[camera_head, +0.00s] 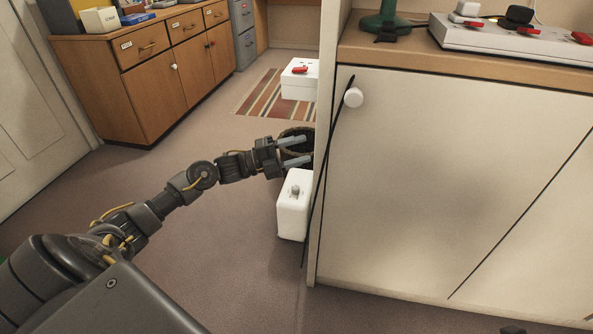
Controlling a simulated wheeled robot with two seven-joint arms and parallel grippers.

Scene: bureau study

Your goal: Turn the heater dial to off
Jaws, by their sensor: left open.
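A small white box-shaped unit (291,218), which looks like the heater, stands on the floor against the end of the white cabinet. A grey knob (295,190), seemingly its dial, sits on its upper face; its setting cannot be read. My left gripper (308,150) is just beyond the unit, higher in the picture. Its two pale fingers are spread, point right towards the cabinet's end and hold nothing. The fingers look apart from the knob. My right gripper does not show.
A dark round bin (297,132) is behind my left gripper. A white box with a red part (300,82) is on the striped rug (262,98). Open carpet lies left.

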